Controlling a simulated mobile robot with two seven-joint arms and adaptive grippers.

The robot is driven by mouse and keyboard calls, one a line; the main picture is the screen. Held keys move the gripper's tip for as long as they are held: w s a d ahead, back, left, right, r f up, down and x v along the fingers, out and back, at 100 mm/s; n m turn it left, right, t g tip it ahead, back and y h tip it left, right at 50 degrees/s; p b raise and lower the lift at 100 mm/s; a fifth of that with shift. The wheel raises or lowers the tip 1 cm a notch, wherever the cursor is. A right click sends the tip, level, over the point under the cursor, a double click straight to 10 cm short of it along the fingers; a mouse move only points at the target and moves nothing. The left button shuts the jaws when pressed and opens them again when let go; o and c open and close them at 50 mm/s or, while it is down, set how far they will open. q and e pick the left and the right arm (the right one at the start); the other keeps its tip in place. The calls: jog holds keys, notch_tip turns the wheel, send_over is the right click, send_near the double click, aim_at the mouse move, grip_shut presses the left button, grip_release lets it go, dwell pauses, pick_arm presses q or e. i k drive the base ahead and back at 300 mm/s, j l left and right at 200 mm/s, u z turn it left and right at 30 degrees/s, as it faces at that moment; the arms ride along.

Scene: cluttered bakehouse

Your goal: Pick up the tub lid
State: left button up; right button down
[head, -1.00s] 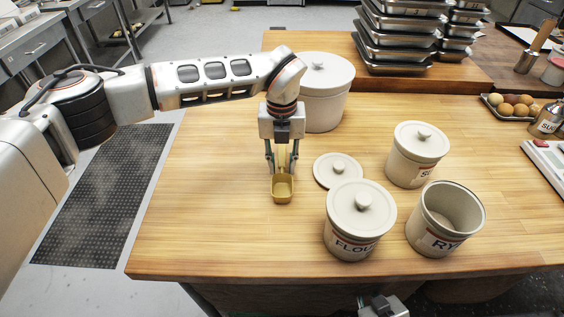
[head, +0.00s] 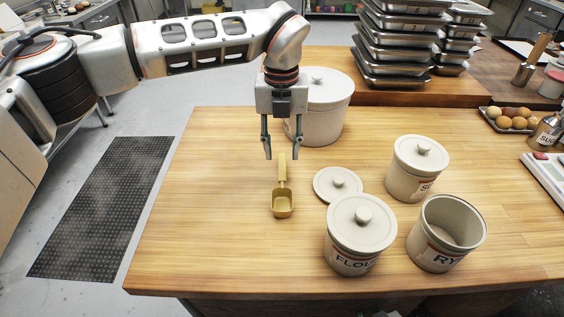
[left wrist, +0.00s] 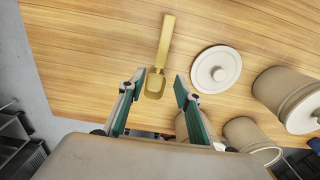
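The loose tub lid (head: 338,184), a pale disc with a round knob, lies flat on the wooden worktop behind the FLOUR tub. It also shows in the left wrist view (left wrist: 215,70), right of the fingers. The open tub marked RYE (head: 446,232) stands lidless at the front right. My left gripper (head: 282,157) is open and empty, raised above the worktop to the left of the lid and behind it. A brass-coloured scoop (head: 283,203) lies below and in front of the fingers, touched by neither. My right gripper is not clearly seen.
The lidded FLOUR tub (head: 361,236) stands just in front of the lid. Another lidded tub (head: 418,168) is to its right, and a large lidded crock (head: 323,112) stands behind my gripper. Stacked metal trays (head: 405,45) are at the back. The worktop's left part is clear.

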aim_at(330, 182)
jog(key=k+j, duration=0.3)
jog(key=k, duration=0.15)
jog(key=k+j, duration=0.3)
jog(key=k, duration=0.2)
